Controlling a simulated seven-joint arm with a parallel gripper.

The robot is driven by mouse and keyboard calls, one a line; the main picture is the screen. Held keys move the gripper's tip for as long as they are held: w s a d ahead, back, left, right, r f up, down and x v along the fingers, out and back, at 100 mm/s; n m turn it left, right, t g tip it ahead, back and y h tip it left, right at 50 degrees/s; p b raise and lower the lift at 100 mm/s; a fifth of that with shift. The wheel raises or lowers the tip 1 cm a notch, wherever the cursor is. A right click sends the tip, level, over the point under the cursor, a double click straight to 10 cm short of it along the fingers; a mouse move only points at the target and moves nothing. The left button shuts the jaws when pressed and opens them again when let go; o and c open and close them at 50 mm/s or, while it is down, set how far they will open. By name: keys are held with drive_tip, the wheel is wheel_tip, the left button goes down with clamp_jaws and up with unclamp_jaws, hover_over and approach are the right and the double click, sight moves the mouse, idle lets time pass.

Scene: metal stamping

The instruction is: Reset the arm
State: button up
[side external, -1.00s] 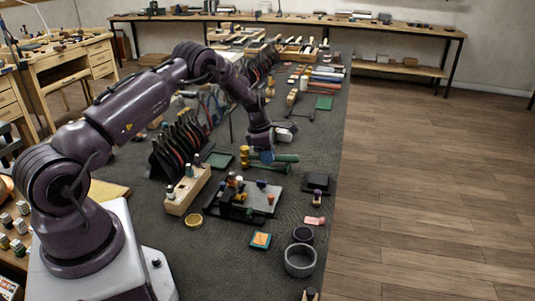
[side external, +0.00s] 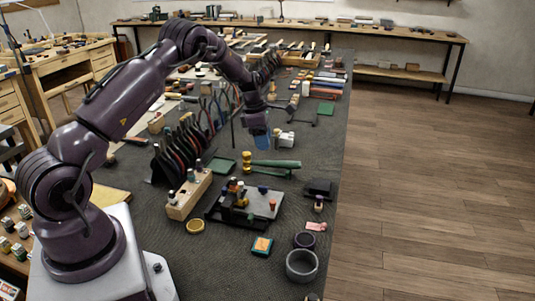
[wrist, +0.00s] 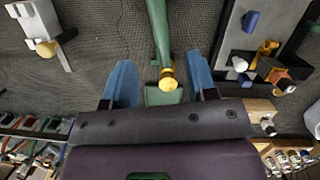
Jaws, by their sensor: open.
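My gripper (side external: 261,141) hangs pointing down above the dark work mat, its blue fingers apart. In the wrist view the open gripper (wrist: 160,68) shows a gap between its two blue fingers with nothing held. A hammer with green handle and yellow head (side external: 270,164) lies on the mat below and in front of it. In the wrist view the hammer (wrist: 160,35) shows between the fingers, lying below them.
A black plate with stamps (side external: 263,200), a wooden block with tools (side external: 188,194), a rack of pliers (side external: 185,150) and a white block (side external: 284,140) stand around. Grey round cups (side external: 302,266) stand at the front right. The air above the mat is free around my gripper.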

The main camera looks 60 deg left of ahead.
drive_tip(key=s+d+r+m+t+y, duration=0.1)
drive_tip(key=s+d+r+m+t, duration=0.2)
drive_tip(key=s+d+r+m, duration=2.1)
drive_tip(key=s+d+m, duration=0.2)
drive_tip(key=s+m, duration=0.1)
drive_tip(key=m, duration=0.2)
drive_tip(key=shift+s+d+r, duration=0.15)
drive_tip(key=shift+d+r, duration=0.2)
